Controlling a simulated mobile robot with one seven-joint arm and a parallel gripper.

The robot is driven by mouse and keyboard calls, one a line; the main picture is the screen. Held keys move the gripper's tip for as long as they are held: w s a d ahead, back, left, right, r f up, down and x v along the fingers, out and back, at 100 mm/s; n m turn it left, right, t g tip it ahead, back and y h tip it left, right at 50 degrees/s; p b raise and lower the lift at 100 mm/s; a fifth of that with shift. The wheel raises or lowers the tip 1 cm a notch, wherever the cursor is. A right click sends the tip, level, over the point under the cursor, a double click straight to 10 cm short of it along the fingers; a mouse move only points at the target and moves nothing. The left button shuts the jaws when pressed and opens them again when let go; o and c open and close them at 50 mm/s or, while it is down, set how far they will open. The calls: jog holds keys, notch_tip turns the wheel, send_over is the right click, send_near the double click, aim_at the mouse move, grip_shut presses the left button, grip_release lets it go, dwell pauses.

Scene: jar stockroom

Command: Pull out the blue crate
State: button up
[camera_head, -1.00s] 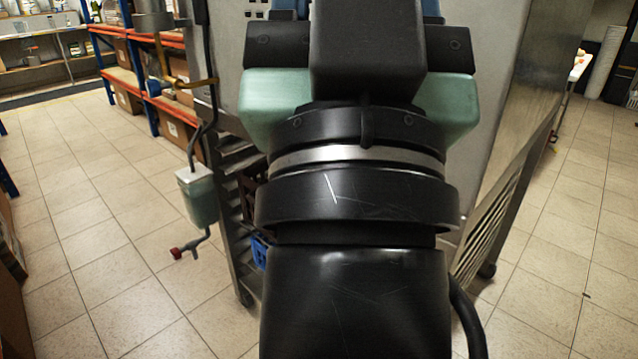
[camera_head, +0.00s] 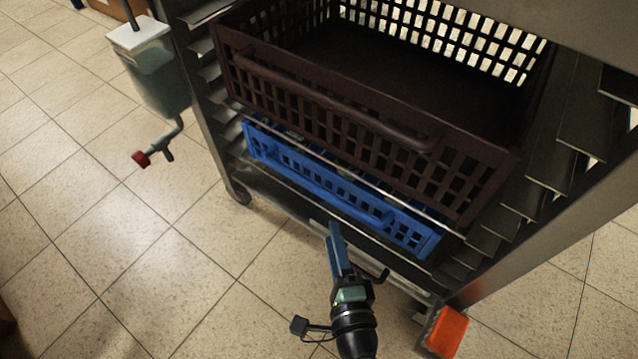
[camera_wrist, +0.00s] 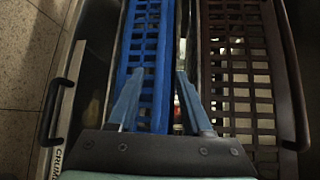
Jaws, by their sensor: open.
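The blue crate (camera_head: 330,190) sits low in a metal rack, directly under a dark brown crate (camera_head: 350,110). Its slotted front faces out, and the brown crate hides most of its inside. My gripper (camera_head: 336,232) is in front of the rack, just before the blue crate's lower right front. In the wrist view the blue crate (camera_wrist: 145,45) runs lengthwise past my gripper (camera_wrist: 158,78). The two fingers are apart with nothing visibly held. One finger overlaps the blue face; the other is near the gap towards the brown crate (camera_wrist: 235,50). Contact cannot be told.
The metal rack (camera_head: 590,190) has side rails and wheels. A low tray front with a dark handle (camera_wrist: 55,112) lies beside the blue crate in the wrist view. A hanging container (camera_head: 150,70) with a red-knobbed tap is at left. Tiled floor (camera_head: 130,260) is clear at left.

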aim_at(322, 194)
jog(key=b+x, duration=0.1)
jog(key=x, duration=1.1)
jog(key=shift+w+a, duration=0.15)
jog(key=shift+w, duration=0.2)
grip_shut()
dwell(0.9)
